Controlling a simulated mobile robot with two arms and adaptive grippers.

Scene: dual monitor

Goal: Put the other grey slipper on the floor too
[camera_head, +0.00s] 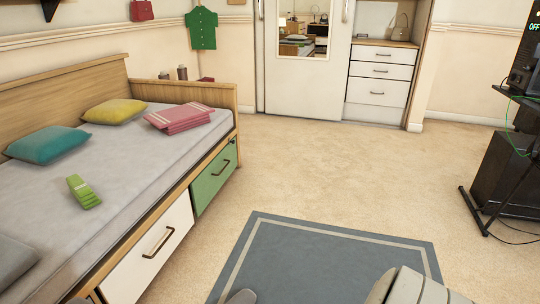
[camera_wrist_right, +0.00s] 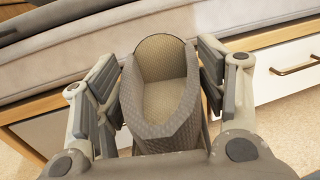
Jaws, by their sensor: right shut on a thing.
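A grey quilted slipper (camera_wrist_right: 165,120) with a tan lining sits between the fingers of my right gripper (camera_wrist_right: 160,78) in the right wrist view. The gripper is shut on its sides, and the slipper's opening faces up and away from the wrist. Behind it are the bed's mattress edge and drawer fronts. In the head view a small grey rounded shape (camera_head: 241,297) is cut off at the bottom edge, over the rug; I cannot tell what it is. The other slipper is not clearly seen.
A bed (camera_head: 120,165) with pillows, pink folded cloth (camera_head: 180,117) and a green item (camera_head: 83,191) stands left. A blue-grey rug (camera_head: 320,262) lies on the carpet. Carpeted floor (camera_head: 330,165) is clear toward the wardrobe. A black stand (camera_head: 505,180) is at right.

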